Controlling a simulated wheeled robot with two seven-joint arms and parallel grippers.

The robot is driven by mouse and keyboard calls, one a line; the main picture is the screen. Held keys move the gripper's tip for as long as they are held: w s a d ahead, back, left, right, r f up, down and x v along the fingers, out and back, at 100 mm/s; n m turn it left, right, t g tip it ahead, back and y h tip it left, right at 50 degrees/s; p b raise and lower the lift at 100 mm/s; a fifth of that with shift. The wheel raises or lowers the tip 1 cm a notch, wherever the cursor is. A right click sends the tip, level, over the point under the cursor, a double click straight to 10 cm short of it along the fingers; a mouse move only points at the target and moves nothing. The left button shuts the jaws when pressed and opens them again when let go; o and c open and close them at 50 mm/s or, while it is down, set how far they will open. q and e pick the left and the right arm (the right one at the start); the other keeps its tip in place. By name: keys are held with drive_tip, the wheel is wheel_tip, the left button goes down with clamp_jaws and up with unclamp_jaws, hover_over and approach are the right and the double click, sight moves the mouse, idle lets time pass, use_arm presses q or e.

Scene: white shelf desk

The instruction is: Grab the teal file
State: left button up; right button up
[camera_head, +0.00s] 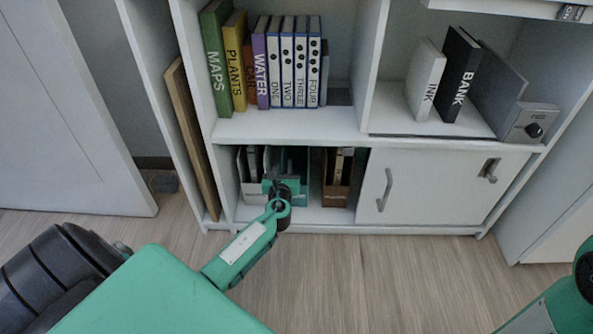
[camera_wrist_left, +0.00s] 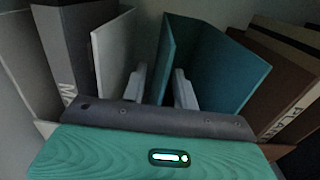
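The teal file (camera_head: 297,165) stands upright in the lower left compartment of the shelf, between a white file and a brown file. In the left wrist view the teal file (camera_wrist_left: 237,72) shows its open top and side walls. My left gripper (camera_head: 281,180) reaches into the compartment at the file's front. In the wrist view its fingers (camera_wrist_left: 160,88) are apart, one on each side of the file's left wall; I cannot tell whether they touch it. My right gripper is out of view; only part of that arm shows at the lower right.
A white file (camera_wrist_left: 112,50) stands close on the left and a brown file (camera_head: 336,180) on the right. The shelf board with upright books (camera_head: 287,60) is above. A closed cabinet door (camera_head: 430,185) is to the right. The floor in front is clear.

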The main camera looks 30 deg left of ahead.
use_arm(q)
drive_tip(key=b+x, duration=0.1)
drive_tip(key=x, duration=0.1)
drive_tip(key=shift+w+a, duration=0.15)
drive_tip(key=shift+w, duration=0.15)
clamp_jaws()
drive_tip(key=shift+r, duration=0.1)
idle(1.1)
